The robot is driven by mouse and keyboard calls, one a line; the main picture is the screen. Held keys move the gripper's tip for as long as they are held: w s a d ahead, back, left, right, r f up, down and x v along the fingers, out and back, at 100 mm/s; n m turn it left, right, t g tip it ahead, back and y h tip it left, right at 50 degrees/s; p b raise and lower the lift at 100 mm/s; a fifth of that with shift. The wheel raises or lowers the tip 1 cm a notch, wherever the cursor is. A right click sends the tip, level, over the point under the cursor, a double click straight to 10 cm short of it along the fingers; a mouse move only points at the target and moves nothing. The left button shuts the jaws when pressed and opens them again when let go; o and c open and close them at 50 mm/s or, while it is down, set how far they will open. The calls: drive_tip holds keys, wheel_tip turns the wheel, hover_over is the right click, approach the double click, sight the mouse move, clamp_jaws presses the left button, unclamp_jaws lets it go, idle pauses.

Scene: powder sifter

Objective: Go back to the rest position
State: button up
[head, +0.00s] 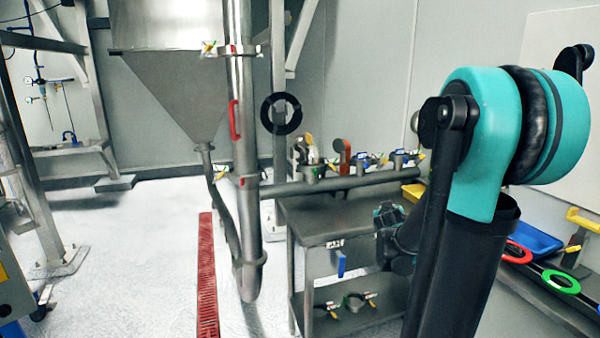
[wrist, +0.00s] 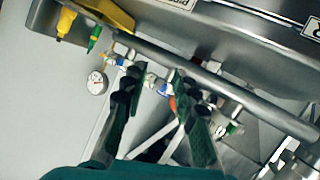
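My gripper shows in the wrist view (wrist: 158,84) with its two dark fingers apart and nothing held between them. Pipework and fittings show behind the gap, and the fingers do not visibly touch them. In the head view, my arm rises at the right, and its dark, teal-marked far end (head: 390,222) is beside the steel table (head: 318,217). The fingers cannot be made out clearly there.
A steel hopper (head: 170,85) and slanting pipe (head: 240,150) stand left of the table. Clamps and valves (head: 343,152) lie on the table. A blue tray (head: 533,238) and coloured rings (head: 562,282) are at right. The left floor is open beside a red drain grate (head: 207,280).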

drive_tip(key=s+a+f+g+y, duration=0.1)
drive_tip(key=s+a+f+g, duration=0.2)
drive_tip(key=s, duration=0.6)
drive_tip(key=s+a+f+g+y, duration=0.1)
drive_tip(key=s+a+f+g, duration=0.2)
drive_tip(key=s+f, duration=0.4)
drive_tip(key=s+a+f+g+y, duration=0.2)
drive_tip(key=s+f, duration=0.4)
drive_tip(key=s, duration=0.7)
drive_tip(key=shift+a+g, duration=0.8)
drive_tip(key=shift+a, duration=0.3)
